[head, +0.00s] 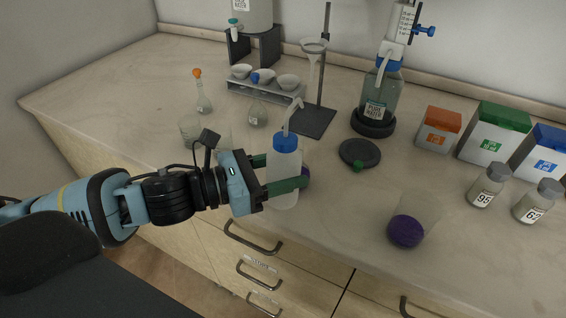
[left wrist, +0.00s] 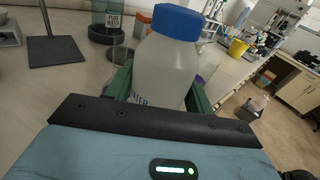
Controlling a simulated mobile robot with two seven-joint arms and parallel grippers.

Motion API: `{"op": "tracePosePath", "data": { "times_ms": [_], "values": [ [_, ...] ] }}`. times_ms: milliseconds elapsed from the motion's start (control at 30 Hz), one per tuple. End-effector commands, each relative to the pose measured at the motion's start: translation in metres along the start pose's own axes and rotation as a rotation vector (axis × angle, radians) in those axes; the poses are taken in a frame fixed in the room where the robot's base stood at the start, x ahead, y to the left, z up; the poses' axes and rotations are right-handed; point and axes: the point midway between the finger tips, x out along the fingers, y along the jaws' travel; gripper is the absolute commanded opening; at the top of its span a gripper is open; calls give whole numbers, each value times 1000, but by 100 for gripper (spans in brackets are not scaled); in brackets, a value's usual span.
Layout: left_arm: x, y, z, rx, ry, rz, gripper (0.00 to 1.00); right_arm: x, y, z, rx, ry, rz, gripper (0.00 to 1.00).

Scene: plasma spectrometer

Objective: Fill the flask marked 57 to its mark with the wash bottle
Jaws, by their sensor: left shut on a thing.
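The wash bottle (head: 285,160) is white with a blue cap and a bent pale spout, and it is upright near the counter's front edge. My left gripper (head: 279,174) is shut on its body, one green finger on each side. The left wrist view also shows the bottle (left wrist: 170,65) between the fingers. I cannot tell whether its base touches the counter. A small flask with a blue stopper (head: 257,108) stands behind the bottle. Another flask with an orange stopper (head: 202,98) stands further left. I cannot read 57 on either. My right gripper is not in view.
A stand with a funnel (head: 314,46), a large reservoir bottle (head: 381,92) and a rack of bowls (head: 265,85) stand behind. A dark disc (head: 360,153), a purple-bottomed vessel (head: 407,229) and bottles marked 95 (head: 487,186) and 62 (head: 537,203) are to the right.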

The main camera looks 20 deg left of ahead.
Motion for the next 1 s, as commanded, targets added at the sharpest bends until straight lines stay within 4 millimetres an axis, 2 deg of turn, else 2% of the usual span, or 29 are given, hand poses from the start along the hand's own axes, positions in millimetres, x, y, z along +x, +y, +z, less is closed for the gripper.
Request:
{"op": "tracePosePath", "data": {
  "times_ms": [33, 933, 1000],
  "values": [
    [-2, -1, 6, -7, 8, 0, 45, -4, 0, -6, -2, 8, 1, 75],
    [-18, -17, 9, -239, 239, -1, 45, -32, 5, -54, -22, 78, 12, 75],
    [-17, -17, -1, -248, 247, -1, 45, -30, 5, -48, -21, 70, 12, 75]
  ]
}}
